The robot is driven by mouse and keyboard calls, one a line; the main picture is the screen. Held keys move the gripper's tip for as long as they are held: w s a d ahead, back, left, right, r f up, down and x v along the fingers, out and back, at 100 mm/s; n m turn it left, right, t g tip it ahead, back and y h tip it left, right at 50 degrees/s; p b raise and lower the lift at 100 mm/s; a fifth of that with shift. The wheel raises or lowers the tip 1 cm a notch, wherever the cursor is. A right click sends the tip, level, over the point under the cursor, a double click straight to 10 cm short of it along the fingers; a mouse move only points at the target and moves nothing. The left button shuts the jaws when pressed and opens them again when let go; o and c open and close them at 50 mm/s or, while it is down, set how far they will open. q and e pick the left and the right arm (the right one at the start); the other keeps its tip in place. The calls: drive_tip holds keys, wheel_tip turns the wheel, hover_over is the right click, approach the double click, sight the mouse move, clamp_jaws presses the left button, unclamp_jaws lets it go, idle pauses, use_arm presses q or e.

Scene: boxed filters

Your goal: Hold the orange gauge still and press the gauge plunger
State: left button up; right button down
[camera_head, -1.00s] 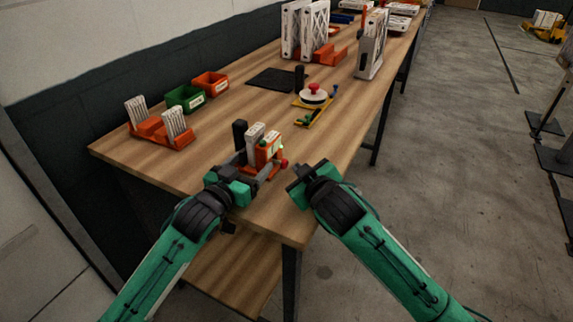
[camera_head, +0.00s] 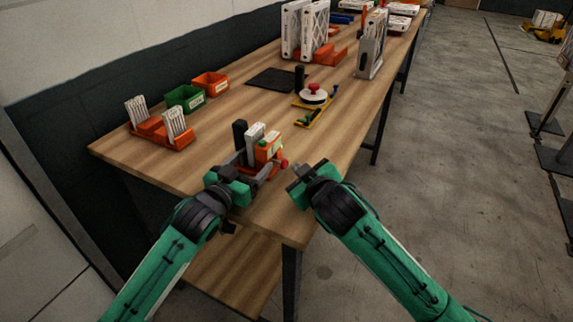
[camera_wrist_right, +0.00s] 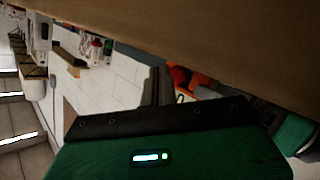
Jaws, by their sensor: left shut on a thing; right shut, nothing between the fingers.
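The orange gauge (camera_head: 268,148) stands near the front edge of the wooden table, with a white block and a dark post beside it. Its red plunger knob (camera_head: 284,163) sticks out on the right side. My left gripper (camera_head: 254,168) is shut on the gauge from the front and partly hides its lower part. My right gripper (camera_head: 296,172) is shut and empty, just right of the red knob and apart from it. In the right wrist view, part of the red knob (camera_wrist_right: 179,76) and orange gauge body (camera_wrist_right: 203,85) show beyond the dark gripper edge.
An orange rack with white filters (camera_head: 163,130), a green bin (camera_head: 186,98) and an orange bin (camera_head: 211,84) stand at the left. A yellow fixture with a red button (camera_head: 313,90) and a black mat (camera_head: 276,80) lie behind.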

idle(0.5)
drive_tip(key=shift+w+a, duration=0.2)
drive_tip(key=shift+a, duration=0.2)
